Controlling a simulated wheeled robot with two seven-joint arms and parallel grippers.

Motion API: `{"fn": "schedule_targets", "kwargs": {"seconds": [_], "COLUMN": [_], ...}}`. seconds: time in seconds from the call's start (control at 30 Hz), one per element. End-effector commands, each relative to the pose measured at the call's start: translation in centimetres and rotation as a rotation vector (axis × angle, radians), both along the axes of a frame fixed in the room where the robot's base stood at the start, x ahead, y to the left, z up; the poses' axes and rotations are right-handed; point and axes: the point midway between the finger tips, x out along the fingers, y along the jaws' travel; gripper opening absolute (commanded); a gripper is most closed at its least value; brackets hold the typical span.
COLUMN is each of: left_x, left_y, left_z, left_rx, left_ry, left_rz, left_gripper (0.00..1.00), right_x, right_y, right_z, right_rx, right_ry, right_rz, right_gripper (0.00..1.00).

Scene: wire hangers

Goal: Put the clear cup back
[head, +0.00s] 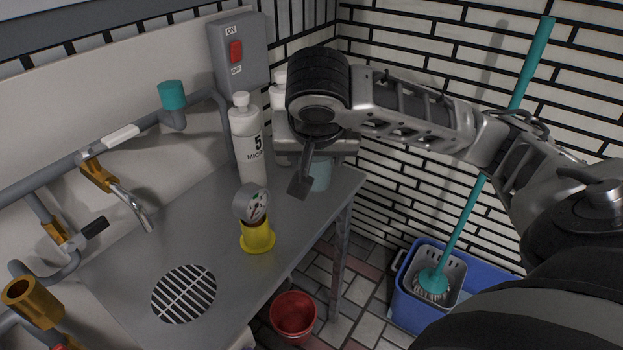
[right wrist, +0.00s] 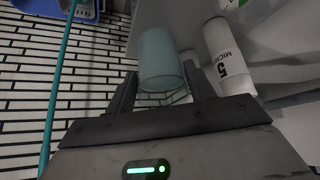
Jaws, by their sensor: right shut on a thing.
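The clear cup (head: 319,174) is a pale bluish, see-through cup by the back right corner of the metal table. My right gripper (head: 305,180) reaches down from above and is shut on it, with one dark finger across its near left side. In the right wrist view the cup (right wrist: 160,58) sits between the two fingers of the gripper (right wrist: 158,82). I cannot tell whether its base touches the tabletop. My left gripper is not in view.
A white bottle marked 5 (head: 247,145) stands left of the cup, with a second white container (head: 280,92) behind. A gauge on a yellow base (head: 257,236) stands nearer on the metal table (head: 205,225). A red bucket (head: 293,316) and blue mop bucket (head: 404,300) are on the floor.

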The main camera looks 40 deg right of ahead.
Motion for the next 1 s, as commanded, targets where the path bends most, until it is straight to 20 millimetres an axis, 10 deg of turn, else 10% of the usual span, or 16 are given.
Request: {"fn": "schedule_targets", "kwargs": {"seconds": [0.4,1.0], "left_x": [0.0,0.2], "left_y": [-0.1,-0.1], "left_z": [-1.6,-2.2], "left_rx": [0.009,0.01], "left_ry": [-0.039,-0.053], "left_rz": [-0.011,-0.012], "left_gripper": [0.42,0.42], "right_x": [4.7,6.1], "right_y": [-5.4,-6.9], "right_z": [-5.5,-10.6], "right_rx": [-0.002,-0.001], "right_ry": [0.002,0.0], "right_rz": [-0.002,0.002], "right_gripper": [0.24,0.24]}}
